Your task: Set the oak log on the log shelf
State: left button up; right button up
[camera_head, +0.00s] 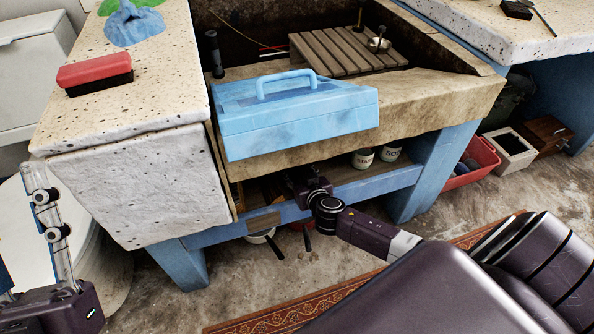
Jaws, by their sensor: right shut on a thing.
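My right gripper (305,184) reaches in under the front of the stone trough, at the low shelf (342,173) behind the blue rail. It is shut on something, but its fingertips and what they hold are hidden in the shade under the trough. I cannot make out the oak log in this view. No label shows that tells me whether this shelf is the log shelf. My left gripper (30,245) is at the lower left edge, partly cut off. Its fingers stand apart with nothing seen between them.
A blue toolbox (295,115) sits on the trough's front edge, above my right gripper. Cans (363,158) stand on the low shelf, to the right. A red crate (478,163) and wooden boxes (510,150) stand on the floor at right. A patterned rug (275,320) lies in front.

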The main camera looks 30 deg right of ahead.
jog(key=o, duration=1.5)
pick_arm(q)
jog(key=shift+s+r, duration=0.1)
jog(key=shift+s, duration=0.05)
pick_arm(e)
jog(key=shift+o, duration=0.2)
jog(key=shift+r, duration=0.15)
jog(key=p+v, duration=0.2)
jog(key=v, duration=0.2)
jog(key=shift+s+a+r, duration=0.15)
jog(key=shift+s, duration=0.2)
jog(key=p+v, duration=0.1)
jog(key=v, duration=0.5)
jog(key=shift+s, duration=0.25)
pick_arm(q)
jog(key=w+f+g+y, duration=0.1)
jog(key=w+f+g, duration=0.2)
jog(key=f, duration=0.5)
jog(key=w+f+g+y, duration=0.2)
jog(key=w+f+g, duration=0.2)
jog(key=f+g, duration=0.2)
jog(key=shift+a+f, duration=0.15)
jog(key=shift+f, duration=1.15)
pick_arm(e)
jog(key=shift+s+a+r, duration=0.1)
jog(key=shift+s+r, duration=0.05)
jog(key=shift+s, duration=0.2)
